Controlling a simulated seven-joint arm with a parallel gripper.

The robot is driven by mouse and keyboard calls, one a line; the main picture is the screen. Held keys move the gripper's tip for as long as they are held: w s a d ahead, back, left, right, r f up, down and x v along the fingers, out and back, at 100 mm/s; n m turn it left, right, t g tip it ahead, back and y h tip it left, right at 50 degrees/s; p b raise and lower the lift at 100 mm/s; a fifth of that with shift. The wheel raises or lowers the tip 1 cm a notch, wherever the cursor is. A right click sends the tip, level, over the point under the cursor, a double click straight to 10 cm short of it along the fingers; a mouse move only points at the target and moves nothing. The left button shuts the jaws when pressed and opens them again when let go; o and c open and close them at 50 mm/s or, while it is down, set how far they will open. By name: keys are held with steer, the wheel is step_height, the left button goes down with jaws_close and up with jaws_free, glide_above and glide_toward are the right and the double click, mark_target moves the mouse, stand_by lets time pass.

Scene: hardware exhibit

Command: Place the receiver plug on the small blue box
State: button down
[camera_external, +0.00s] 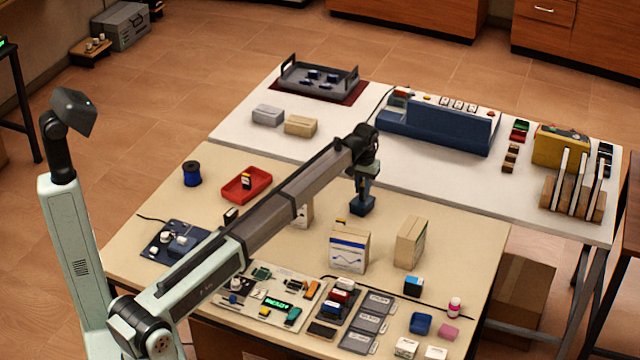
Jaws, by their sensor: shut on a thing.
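My gripper (363,192) points down over the right-centre of the beige table, behind the white-and-blue carton. It is shut on a dark blue block-like piece (362,206) at its tips. The view is too small to tell whether this piece is the receiver plug. The piece appears to be above the table; its exact height is unclear. A small blue box (421,323) sits at the front right of the table, apart from my gripper. A blue-and-black small carton (413,286) stands behind it.
A white-and-blue carton (348,250) and a tan carton (410,242) stand near my gripper. A red tray (246,185) and blue spool (192,173) lie left. Circuit boards (270,296), a pink block (448,332) and a pink-white bottle (454,307) crowd the front.

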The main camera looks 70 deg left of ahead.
mark_target(363, 184)
steer(key=shift+f, duration=0.1)
steer(key=c, duration=1)
jaws_free()
step_height(363, 184, up, 12)
steer(key=shift+r, duration=0.1)
